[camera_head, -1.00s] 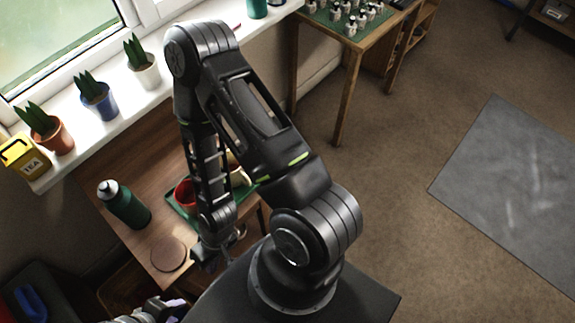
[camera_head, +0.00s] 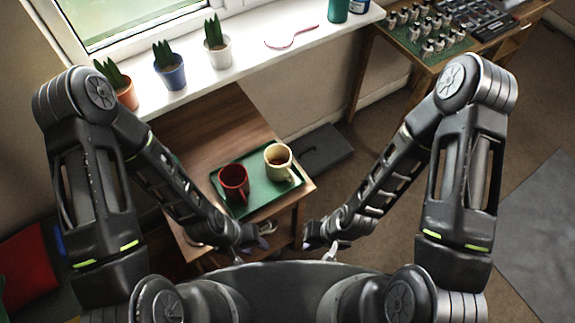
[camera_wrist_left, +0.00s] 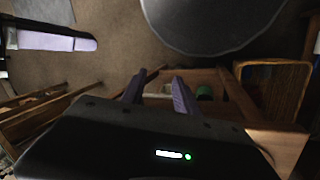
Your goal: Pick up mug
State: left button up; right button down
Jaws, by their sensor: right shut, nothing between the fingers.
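A red mug (camera_head: 233,182) and a cream mug (camera_head: 279,160) stand upright on a green tray (camera_head: 258,206) on the wooden table. The cream mug is to the right of the red one and looks dark inside. My left gripper (camera_head: 264,236) is beyond the tray's near edge, below both mugs in the head view and apart from them. In the left wrist view its two fingers (camera_wrist_left: 157,92) are spread with nothing between them. My right gripper (camera_head: 312,244) is shut and empty to the right of the left one, away from the mugs.
Potted plants (camera_head: 170,72) and a pink-red spoon-like item (camera_head: 292,38) are on the windowsill (camera_head: 250,62). The wooden table (camera_head: 205,122) is clear behind the tray. My left arm covers its left part.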

aim_at(279, 174)
jog(key=l+u, duration=0.2)
jog(key=l, duration=0.45)
jog(key=l+u, duration=0.2)
jog(key=l, duration=0.45)
jog(key=l+u, duration=0.2)
jog(key=l, duration=0.45)
jog(key=l+u, duration=0.15)
jog(key=l, duration=0.45)
jog(key=k+l+u, duration=0.2)
jog(key=l, duration=0.4)
